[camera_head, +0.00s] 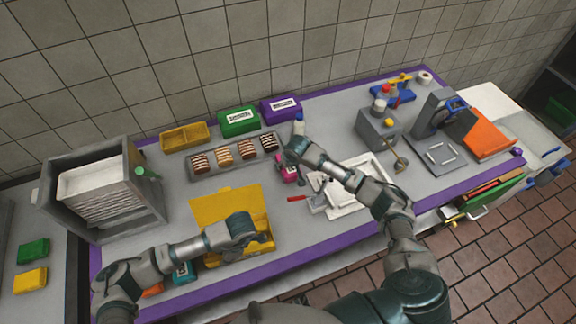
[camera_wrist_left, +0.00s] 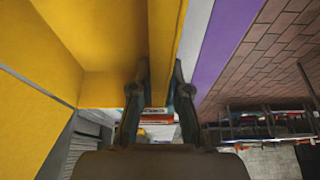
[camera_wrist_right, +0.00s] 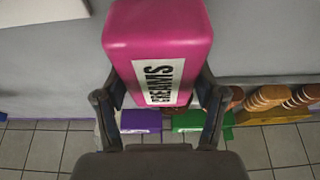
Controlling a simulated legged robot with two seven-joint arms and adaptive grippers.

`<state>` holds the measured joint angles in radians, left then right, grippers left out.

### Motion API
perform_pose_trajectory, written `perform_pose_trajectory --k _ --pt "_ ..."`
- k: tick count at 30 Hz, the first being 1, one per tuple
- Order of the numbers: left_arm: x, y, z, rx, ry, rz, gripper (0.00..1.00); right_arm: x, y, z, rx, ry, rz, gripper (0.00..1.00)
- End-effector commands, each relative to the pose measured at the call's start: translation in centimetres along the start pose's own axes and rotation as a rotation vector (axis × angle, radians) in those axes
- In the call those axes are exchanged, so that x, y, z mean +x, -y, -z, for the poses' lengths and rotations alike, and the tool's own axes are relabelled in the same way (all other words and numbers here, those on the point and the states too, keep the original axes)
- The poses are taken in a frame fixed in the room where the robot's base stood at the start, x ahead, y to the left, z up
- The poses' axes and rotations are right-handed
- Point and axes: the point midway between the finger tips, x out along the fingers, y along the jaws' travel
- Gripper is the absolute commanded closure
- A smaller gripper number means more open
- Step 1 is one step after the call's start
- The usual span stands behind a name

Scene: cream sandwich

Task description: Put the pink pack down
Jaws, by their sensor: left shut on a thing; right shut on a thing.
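The pink pack (camera_head: 289,175) is in the middle of the table in the head view, under my right gripper (camera_head: 291,158). In the right wrist view the pink pack (camera_wrist_right: 160,42), with a white "CREAMS" label, sits between both fingers of my right gripper (camera_wrist_right: 158,98), which is shut on it. I cannot tell whether its base touches the table. My left gripper (camera_head: 252,238) is at the open yellow box (camera_head: 220,204). In the left wrist view the fingers of my left gripper (camera_wrist_left: 160,88) are shut on the yellow box's wall (camera_wrist_left: 163,50).
A grey tray of striped pastries (camera_head: 235,152) lies behind the pack. White trays (camera_head: 345,190) and a red-handled tool (camera_head: 299,199) lie to its right and front. Green (camera_head: 238,122) and purple (camera_head: 280,108) packs stand at the back. Bare table shows right of the purple pack.

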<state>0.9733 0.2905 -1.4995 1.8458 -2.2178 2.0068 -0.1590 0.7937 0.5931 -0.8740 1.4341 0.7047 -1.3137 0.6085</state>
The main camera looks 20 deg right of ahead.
Motion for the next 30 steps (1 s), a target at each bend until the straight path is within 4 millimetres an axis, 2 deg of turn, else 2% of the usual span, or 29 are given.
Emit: perform_pose_trajectory --k 3,12,13,15,16,26,30 --pt "0.0 0.0 0.0 0.0 0.0 0.0 1.0 1.4 0.0 -0.6 0.0 -0.001 0.0 0.66" --pt "0.0 0.0 0.0 0.0 0.0 0.0 1.0 1.7 0.0 -0.7 0.0 -0.001 0.001 0.66" --pt "0.0 0.0 0.0 0.0 0.0 0.0 1.0 1.7 0.0 -0.7 0.0 -0.001 0.0 0.25" --pt "0.0 0.0 0.0 0.0 0.0 0.0 1.0 1.7 0.0 -0.7 0.0 -0.001 0.0 0.08" --pt "0.0 0.0 0.0 0.0 0.0 0.0 1.0 1.7 0.0 -0.7 0.0 -0.001 0.0 0.05" --pt "0.0 0.0 0.0 0.0 0.0 0.0 1.0 1.5 0.0 -0.6 0.0 -0.001 0.0 0.05" --pt "0.0 0.0 0.0 0.0 0.0 0.0 1.0 0.2 0.0 -0.6 -0.001 -0.002 0.001 0.05"
